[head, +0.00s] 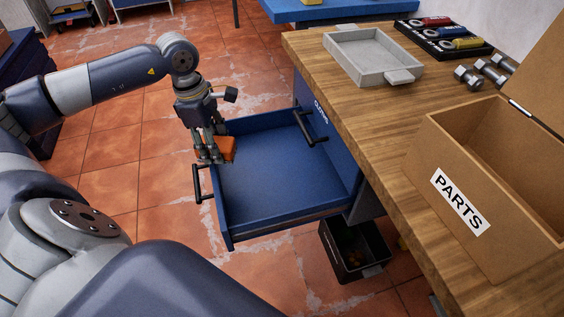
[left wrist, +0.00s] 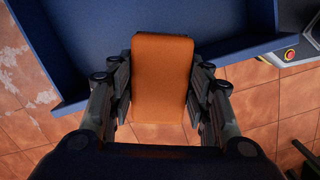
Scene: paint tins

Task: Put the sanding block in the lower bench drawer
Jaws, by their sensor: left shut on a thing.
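The sanding block is an orange block (head: 229,148) held in my left gripper (head: 211,153). The left wrist view shows the orange block (left wrist: 161,80) upright in the picture between the two fingers, which are shut on its sides. The bench drawer (head: 262,183) is blue, pulled out and empty where I see its floor. A shut blue front with a black handle (head: 313,129) shows above it. My left gripper is at the drawer's far outer corner. In the left wrist view the block overlaps the drawer rim; its height above it is unclear. My right gripper is out of view.
The wooden bench top holds a grey tray (head: 372,56), a black case with coloured items (head: 444,38), metal dumbbell-like pieces (head: 481,73) and an open PARTS box (head: 500,190). A black bin (head: 352,262) stands on the floor beneath. Tiled floor left of the drawer is clear.

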